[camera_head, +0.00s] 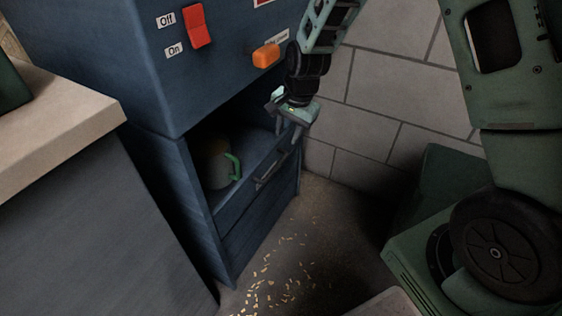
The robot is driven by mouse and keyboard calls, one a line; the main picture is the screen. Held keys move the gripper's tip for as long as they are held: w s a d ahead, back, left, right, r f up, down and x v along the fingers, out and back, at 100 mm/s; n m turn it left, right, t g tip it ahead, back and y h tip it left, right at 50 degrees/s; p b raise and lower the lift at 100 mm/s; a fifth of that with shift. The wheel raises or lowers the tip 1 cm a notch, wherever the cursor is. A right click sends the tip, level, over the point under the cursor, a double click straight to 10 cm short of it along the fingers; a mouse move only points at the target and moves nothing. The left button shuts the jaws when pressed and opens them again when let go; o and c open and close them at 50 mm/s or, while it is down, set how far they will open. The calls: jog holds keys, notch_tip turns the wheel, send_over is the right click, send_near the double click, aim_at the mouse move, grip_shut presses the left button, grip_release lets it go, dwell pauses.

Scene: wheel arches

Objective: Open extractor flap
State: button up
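A blue machine cabinet (100,60) fills the left and middle. Below its upper housing is an open dark bay, and under that is a blue front panel with a bar handle (268,172). I cannot tell for sure which panel is the extractor flap. My gripper (288,133) points down at the right edge of the bay, above and right of the bar handle. Its fingers look apart, with nothing seen between them. Whether it touches the cabinet edge is unclear.
A mug with a green handle (234,166) stands in the bay. A red switch (197,27) and an orange button (266,55) are on the housing. A counter (60,115) stands left. Yellowish chips (270,290) litter the floor. A block wall (385,100) is behind.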

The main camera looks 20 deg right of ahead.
aim_at(280, 162)
jog(key=f+b, duration=0.1)
jog(key=f, duration=0.2)
jog(key=w+a+f+b, duration=0.1)
jog(key=f, duration=0.3)
jog(key=f+b, duration=0.1)
jog(key=f, duration=0.2)
jog(key=shift+w+a+f, duration=0.15)
jog(key=shift+w+f, duration=0.25)
grip_shut()
